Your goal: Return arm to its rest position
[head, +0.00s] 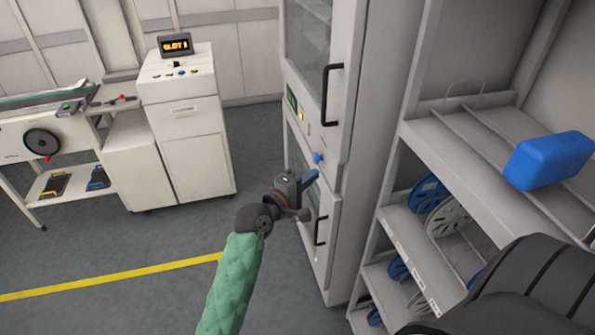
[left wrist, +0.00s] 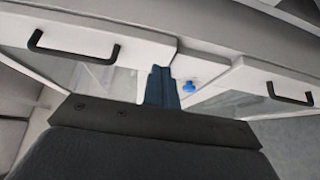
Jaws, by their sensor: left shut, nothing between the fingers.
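My left arm, in a green quilted sleeve, comes up from the bottom in the head view. Its left gripper (head: 311,176) is shut and empty, in front of the tall white cabinet (head: 377,90). The shut fingers also show in the left wrist view (left wrist: 162,86), pointing toward the cabinet front. A blue knob (head: 318,157) on the cabinet is close by the fingertips; it shows just right of them in the left wrist view (left wrist: 188,87). I cannot tell whether they touch. My right gripper is not in view.
A shelf rack (head: 447,145) with blue and white spools and a blue case (head: 549,159) stands at the right. A white machine cabinet (head: 178,92) with a "SLOT 1" display (head: 175,45) stands at the back left. The floor with a yellow line (head: 110,278) is clear at left.

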